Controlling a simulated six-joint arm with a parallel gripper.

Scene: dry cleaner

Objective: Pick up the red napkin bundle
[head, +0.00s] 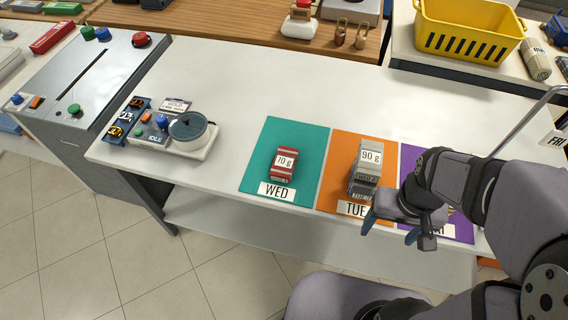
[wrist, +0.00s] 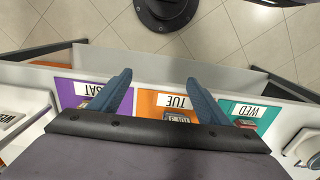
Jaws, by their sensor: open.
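A red bundle (head: 282,166) tagged "70 g" lies on the teal mat (head: 302,138) marked WED in the head view. The same bundle shows in part in the wrist view (wrist: 244,123), behind my gripper at right. My gripper (head: 390,230) is open and empty at the front edge of the table, over the border of the orange and purple mats, well to the right of the red bundle. In the wrist view its two blue fingers (wrist: 160,95) are spread apart with nothing between them.
A grey stack (head: 364,172) tagged "90 g" stands on the orange mat (head: 345,140) beside my gripper. My arm covers much of the purple mat (head: 411,158). A panel with a round dial (head: 190,130) sits at left. The white tabletop (head: 250,85) behind the mats is clear.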

